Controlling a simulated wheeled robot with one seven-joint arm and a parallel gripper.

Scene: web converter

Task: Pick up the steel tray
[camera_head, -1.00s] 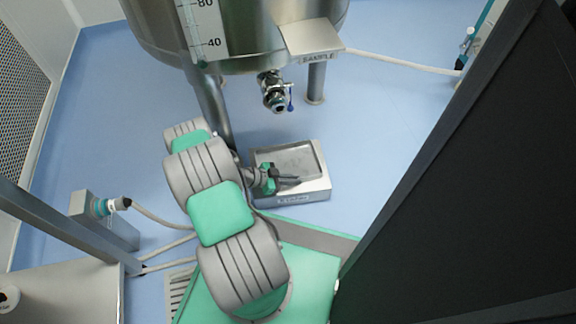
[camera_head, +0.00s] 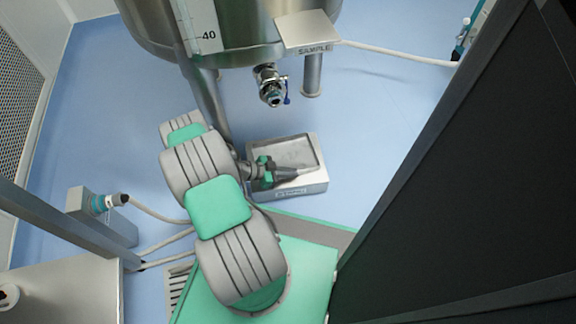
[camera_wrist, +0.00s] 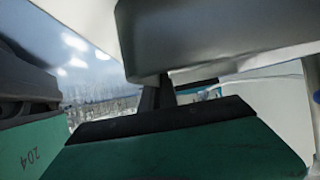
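The steel tray (camera_head: 288,150) is a shallow grey rectangular tray on top of a pale box (camera_head: 300,188) with a label on its front, low down below the tank's valve. My gripper (camera_head: 289,175) is at the tray's near side, its dark fingers over the near rim and pointing right. Whether they touch or grip the rim is not clear. In the wrist view, dark finger parts and green gripper housing (camera_wrist: 170,145) fill most of the picture, with a shiny metal surface behind. The gap between the fingertips cannot be made out.
A steel tank (camera_head: 240,30) with legs, a valve (camera_head: 270,88) and a SAMPLE plate (camera_head: 308,30) stands above and behind the tray. A dark panel (camera_head: 470,190) blocks the right. A small post with a cable (camera_head: 100,203) stands at left. The blue floor right of the box is clear.

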